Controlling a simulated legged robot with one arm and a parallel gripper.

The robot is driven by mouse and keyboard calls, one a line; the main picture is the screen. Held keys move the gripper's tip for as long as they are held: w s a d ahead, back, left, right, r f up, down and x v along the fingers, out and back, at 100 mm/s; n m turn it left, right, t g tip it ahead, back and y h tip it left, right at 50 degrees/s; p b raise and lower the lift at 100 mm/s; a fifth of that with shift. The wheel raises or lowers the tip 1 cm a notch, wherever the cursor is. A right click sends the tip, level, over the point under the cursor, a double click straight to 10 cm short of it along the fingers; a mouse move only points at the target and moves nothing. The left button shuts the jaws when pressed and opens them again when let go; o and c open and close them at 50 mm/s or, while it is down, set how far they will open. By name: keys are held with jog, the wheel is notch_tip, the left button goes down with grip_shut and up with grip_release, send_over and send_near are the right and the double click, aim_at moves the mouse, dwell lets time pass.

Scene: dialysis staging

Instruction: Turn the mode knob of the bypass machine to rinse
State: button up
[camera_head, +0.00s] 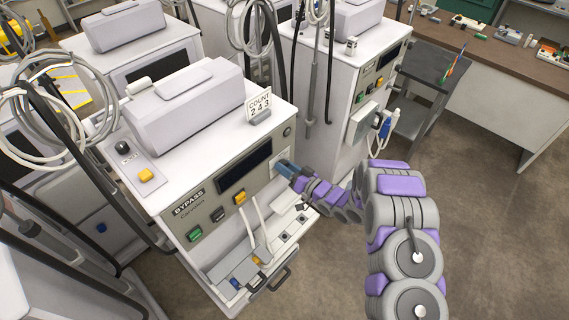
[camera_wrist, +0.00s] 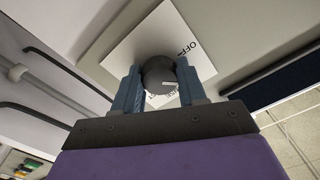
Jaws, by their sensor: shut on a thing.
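The bypass machine (camera_head: 205,190) is a white cabinet with a grey front panel marked BYPASS. In the head view my gripper (camera_head: 286,168) covers the knob.
Another white machine (camera_head: 343,100) stands close behind to the right. The floor (camera_head: 480,200) at right is clear.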

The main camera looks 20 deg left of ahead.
jog(key=shift+w+d+f+m+p, duration=0.15)
jog(key=shift+m+p, duration=1.1)
jog(key=shift+m, duration=1.5)
jog(key=shift+w+d+r+m+p, duration=0.1)
jog(key=shift+m+p, duration=1.15)
jog(key=shift+m, duration=1.5)
jog(key=shift+s+f, duration=0.1)
